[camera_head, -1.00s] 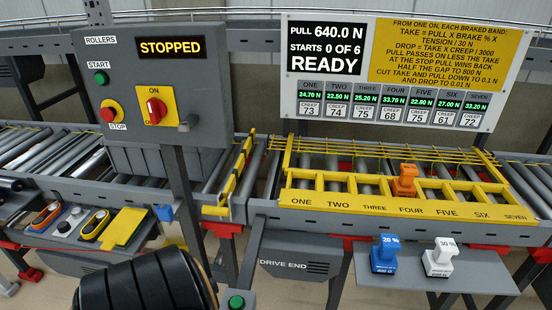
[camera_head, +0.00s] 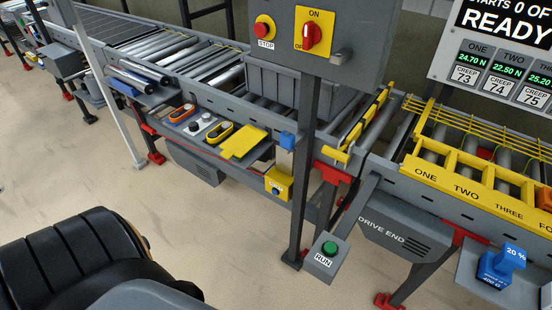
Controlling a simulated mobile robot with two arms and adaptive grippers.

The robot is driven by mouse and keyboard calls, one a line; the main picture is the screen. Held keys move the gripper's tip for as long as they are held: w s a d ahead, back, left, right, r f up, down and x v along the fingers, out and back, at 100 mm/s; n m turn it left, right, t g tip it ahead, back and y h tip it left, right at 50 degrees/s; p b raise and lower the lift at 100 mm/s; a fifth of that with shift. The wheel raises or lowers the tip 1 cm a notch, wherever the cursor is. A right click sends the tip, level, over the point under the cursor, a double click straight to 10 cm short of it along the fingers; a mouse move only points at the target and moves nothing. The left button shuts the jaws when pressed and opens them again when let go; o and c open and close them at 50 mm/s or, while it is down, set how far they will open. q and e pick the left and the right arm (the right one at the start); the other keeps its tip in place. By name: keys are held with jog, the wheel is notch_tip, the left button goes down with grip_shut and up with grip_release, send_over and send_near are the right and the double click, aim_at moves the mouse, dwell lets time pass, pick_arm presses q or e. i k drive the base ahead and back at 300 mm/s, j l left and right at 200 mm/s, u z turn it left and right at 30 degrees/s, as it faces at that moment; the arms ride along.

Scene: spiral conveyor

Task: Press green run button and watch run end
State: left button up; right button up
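The green run button (camera_head: 330,248) sits on top of a small grey box labelled RUN, low in front of the conveyor, below the control panel (camera_head: 345,28). Nothing touches it. The panel shows a red STOP button (camera_head: 264,29) and a red rotary switch (camera_head: 312,36) on a yellow plate. The display board (camera_head: 500,50) is cut off at the upper right; READY, part of the STARTS line and the first lanes' readings show. A black, rounded arm part of mine fills the lower left. Neither gripper's fingers show.
A yellow lane rack (camera_head: 465,185) is on the conveyor at right, with part of an orange block (camera_head: 544,198). A blue 20 % block (camera_head: 502,265) stands on a low shelf. A tool tray (camera_head: 190,127) and a yellow box (camera_head: 278,184) are at left. The floor before them is clear.

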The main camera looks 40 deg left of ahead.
aim_at(330, 248)
jog(key=i+l+u, duration=0.15)
jog(key=u, duration=0.25)
jog(key=i+l+u, duration=0.2)
jog(key=u, duration=0.2)
jog(key=i+l+u, duration=0.1)
jog(key=l+u, duration=0.3)
jog(key=i+l+u, duration=0.1)
jog(key=l+u, duration=0.15)
jog(key=u, duration=0.2)
jog(key=l, duration=0.2)
jog(key=k+l+u, duration=0.15)
jog(key=u, duration=0.3)
